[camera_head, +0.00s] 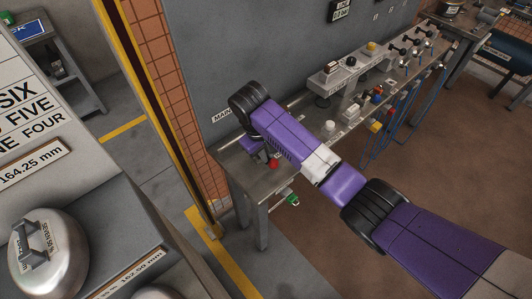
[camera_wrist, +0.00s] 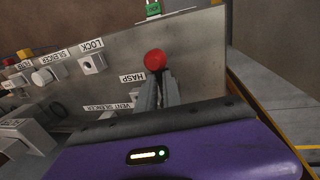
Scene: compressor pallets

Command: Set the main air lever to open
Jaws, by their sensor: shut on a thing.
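A red ball knob (camera_wrist: 154,60), apparently the end of the main air lever, shows in the wrist view just beyond my fingertips. It also shows in the head view (camera_head: 273,163) beside my wrist, near the left end of the metal bench. My gripper (camera_wrist: 157,85) has its two grey fingers close together on the knob's near side, shut on it. The lever's shaft and pivot are hidden, so its setting cannot be read. A wall sign starting "MAIN" (camera_head: 221,114) is partly covered by my arm.
The bench (camera_head: 237,172) carries labelled fittings, including LOCK (camera_wrist: 93,62), HASP and VENT SILENCER tags, to the left of the knob in the wrist view. A green part (camera_head: 293,199) hangs at the bench's front edge. A yellow-edged post and brick wall stand left. Floor in front is clear.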

